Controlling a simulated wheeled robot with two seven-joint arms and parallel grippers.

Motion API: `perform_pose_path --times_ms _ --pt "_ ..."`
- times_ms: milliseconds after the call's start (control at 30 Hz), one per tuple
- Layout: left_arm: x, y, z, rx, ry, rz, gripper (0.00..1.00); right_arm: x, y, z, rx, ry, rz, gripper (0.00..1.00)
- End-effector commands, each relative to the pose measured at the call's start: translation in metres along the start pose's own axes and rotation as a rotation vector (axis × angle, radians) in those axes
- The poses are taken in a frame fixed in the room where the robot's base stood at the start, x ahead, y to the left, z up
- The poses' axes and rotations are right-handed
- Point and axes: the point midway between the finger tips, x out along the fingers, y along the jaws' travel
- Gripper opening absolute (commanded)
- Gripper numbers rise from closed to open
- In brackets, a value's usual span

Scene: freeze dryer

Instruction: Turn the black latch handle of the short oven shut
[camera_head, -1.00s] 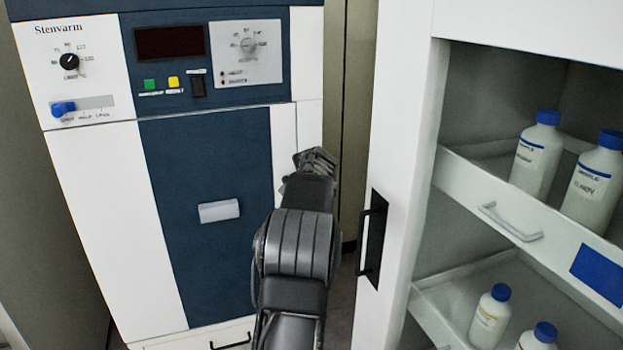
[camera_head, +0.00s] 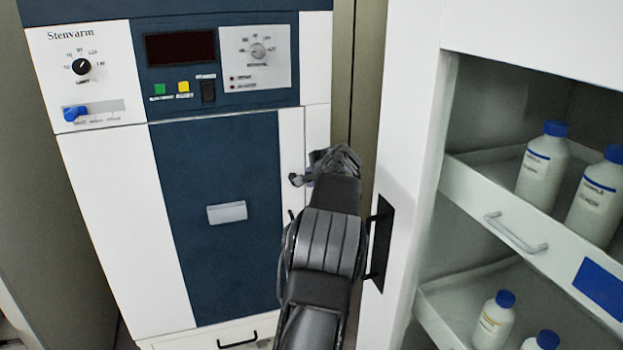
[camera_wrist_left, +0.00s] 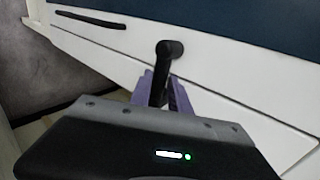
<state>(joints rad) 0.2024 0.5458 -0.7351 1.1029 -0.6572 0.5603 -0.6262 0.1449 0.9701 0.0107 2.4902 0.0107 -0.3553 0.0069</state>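The short oven (camera_head: 132,202) is a white cabinet marked "Stenvarm" with a dark blue door (camera_head: 215,270). Its black latch handle shows in the left wrist view (camera_wrist_left: 168,52), with a round pivot on the white strip beside the door and a lever reaching down toward my gripper. A small dark part of the latch (camera_head: 296,180) shows in the head view left of my gripper. My left gripper (camera_head: 335,160) is at the oven's right edge. In the wrist view its purple fingers (camera_wrist_left: 161,92) straddle the lever. Whether they press on it is unclear. My right gripper is out of view.
A white cabinet (camera_head: 410,150) with a black handle (camera_head: 378,243) stands close to the right of my left arm. Its shelves hold several blue-capped bottles (camera_head: 543,165). A lower drawer handle (camera_head: 238,341) is under the oven door.

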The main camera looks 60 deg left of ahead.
Motion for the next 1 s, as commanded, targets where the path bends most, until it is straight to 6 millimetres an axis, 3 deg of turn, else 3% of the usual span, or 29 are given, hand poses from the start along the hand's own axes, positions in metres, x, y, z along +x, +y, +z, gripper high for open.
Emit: perform_pose_path --times_ms 200,567,1000 --pt "0.0 0.0 0.0 -0.002 0.0 0.001 0.41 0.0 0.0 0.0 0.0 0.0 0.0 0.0" --pt "-0.004 0.001 -0.001 -0.003 0.001 0.002 0.41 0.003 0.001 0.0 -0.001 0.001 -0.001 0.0" --pt "-0.066 0.002 -0.002 -0.004 0.005 0.001 0.41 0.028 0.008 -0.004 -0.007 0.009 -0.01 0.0"
